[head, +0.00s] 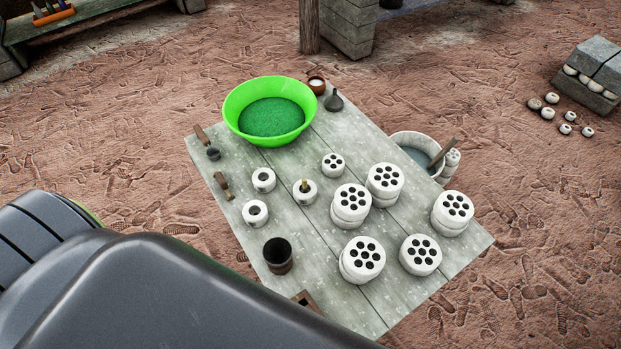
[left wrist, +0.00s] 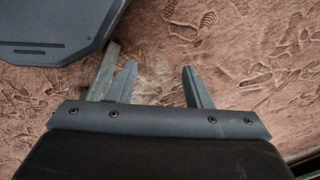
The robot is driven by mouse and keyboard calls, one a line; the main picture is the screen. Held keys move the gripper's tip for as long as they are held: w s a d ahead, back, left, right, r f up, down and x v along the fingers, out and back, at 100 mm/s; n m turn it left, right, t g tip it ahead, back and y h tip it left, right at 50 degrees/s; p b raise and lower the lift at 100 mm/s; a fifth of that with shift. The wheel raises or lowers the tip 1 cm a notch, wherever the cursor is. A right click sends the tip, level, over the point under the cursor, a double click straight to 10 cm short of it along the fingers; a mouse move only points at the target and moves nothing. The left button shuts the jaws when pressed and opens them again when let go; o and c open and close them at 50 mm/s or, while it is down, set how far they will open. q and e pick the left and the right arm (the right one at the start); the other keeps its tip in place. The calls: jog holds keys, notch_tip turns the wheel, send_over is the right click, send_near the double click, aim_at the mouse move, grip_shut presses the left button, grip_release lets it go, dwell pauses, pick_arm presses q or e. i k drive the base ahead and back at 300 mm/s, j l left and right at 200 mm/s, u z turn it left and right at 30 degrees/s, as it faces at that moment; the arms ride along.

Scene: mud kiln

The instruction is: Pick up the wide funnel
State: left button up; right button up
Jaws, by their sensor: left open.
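A dark grey funnel (head: 334,101), apparently standing mouth down with its narrow spout up, is at the far edge of the table, right of the green bowl. It looks like the wide funnel. A smaller dark piece (head: 213,153) lies near the left edge; I cannot tell if it is a funnel too. My left gripper (left wrist: 160,72) shows in the left wrist view, open and empty, with bare reddish ground beyond its fingers. In the head view my arm covers the lower left and the gripper is hidden. My right gripper is in neither view.
The plank table (head: 310,235) holds a green bowl (head: 264,108), a small brown pot (head: 317,85), a dark cup (head: 278,255) and several white perforated cylinders (head: 350,203). A bucket (head: 415,145) stands beside its right edge. Trodden ground surrounds the table.

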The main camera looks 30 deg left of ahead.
aim_at(274, 247)
jog(key=j+u, duration=0.15)
jog(key=u, duration=0.85)
jog(key=k+j, duration=0.05)
